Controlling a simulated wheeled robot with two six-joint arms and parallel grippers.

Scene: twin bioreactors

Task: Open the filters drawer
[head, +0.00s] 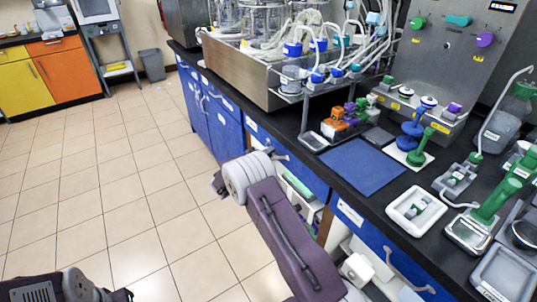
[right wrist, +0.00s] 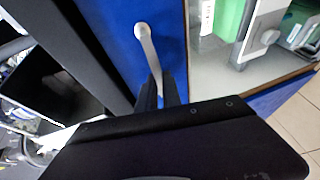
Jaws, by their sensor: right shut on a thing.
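A blue drawer front (head: 312,178) lies under the black counter's edge, right of the blue cupboards. Its metal bar handle (right wrist: 148,50) shows in the right wrist view, running down between my fingers. My right gripper (right wrist: 158,88) is shut on this handle. In the head view its fingers are mostly hidden behind my grey wrist. The drawer front looks flush with the cabinet, though my arm covers part of it. I cannot read its label. Only part of my left arm shows at the bottom left; its fingers are out of frame.
Below the drawer is an open shelf with green and white items (right wrist: 229,18). Another blue drawer (head: 365,228) with a handle is to the right. The counter holds a blue mat (head: 361,166), scales and bioreactor equipment. The tiled floor (head: 130,190) left of the counter is clear.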

